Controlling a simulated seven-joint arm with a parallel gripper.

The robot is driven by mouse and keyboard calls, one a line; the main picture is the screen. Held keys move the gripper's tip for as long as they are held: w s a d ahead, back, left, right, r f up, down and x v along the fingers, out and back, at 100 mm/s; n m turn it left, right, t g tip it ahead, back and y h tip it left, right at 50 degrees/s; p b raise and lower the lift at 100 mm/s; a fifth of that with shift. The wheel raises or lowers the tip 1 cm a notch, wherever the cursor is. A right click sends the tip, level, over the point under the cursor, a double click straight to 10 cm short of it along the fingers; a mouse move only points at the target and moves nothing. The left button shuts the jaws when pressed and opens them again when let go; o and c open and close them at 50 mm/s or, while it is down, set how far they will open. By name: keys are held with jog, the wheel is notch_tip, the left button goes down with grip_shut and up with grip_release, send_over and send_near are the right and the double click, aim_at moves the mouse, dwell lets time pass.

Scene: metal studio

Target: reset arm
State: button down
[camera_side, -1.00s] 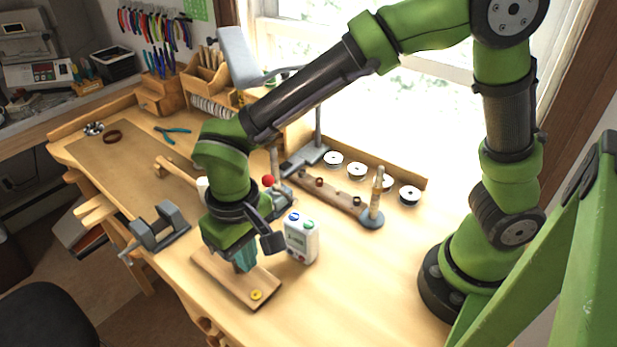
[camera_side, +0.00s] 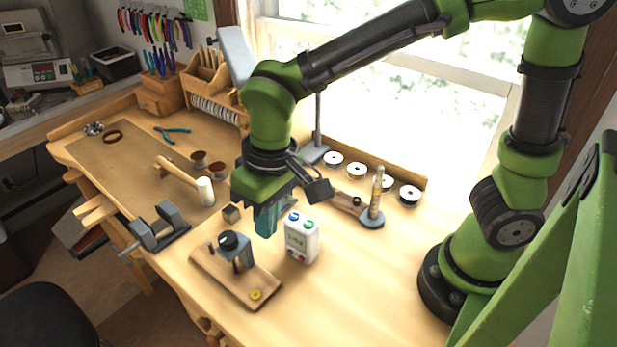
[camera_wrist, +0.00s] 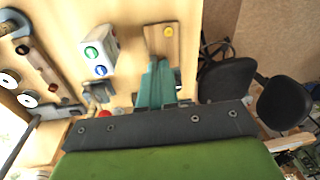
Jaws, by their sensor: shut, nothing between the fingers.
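My gripper (camera_side: 265,222), with teal fingers, hangs above the bench behind the wooden board, apart from everything below it. Its fingers (camera_wrist: 158,76) are together and empty in the wrist view. The wooden board (camera_side: 212,274) bears a dark grey device with a black round top (camera_side: 236,248) and a yellow button (camera_side: 256,295). The yellow button also shows in the wrist view (camera_wrist: 168,31), where the fingers hide much of the board. A white box with blue and green buttons (camera_side: 301,240) stands upright to the right of my gripper; it also shows in the wrist view (camera_wrist: 101,50).
A grey vise (camera_side: 160,228) sits at the bench's left edge, and a mallet (camera_side: 185,181) lies behind it. White-topped round discs (camera_side: 357,171) line the back strip. A rod on a round base (camera_side: 375,205) stands right. The bench's front right is clear.

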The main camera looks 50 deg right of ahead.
jog(key=s+d+r+m+t, duration=0.2)
jog(key=d+r+t, duration=0.1)
jog(key=d, duration=0.6)
jog(key=s+d+r+m+t, duration=0.2)
jog(key=d+r, duration=0.3)
jog(key=d, duration=0.4)
jog(key=shift+s+m+t+y, duration=0.4)
jog(key=shift+m+t, duration=0.1)
jog(key=shift+t, duration=0.4)
jog(key=shift+d, duration=0.1)
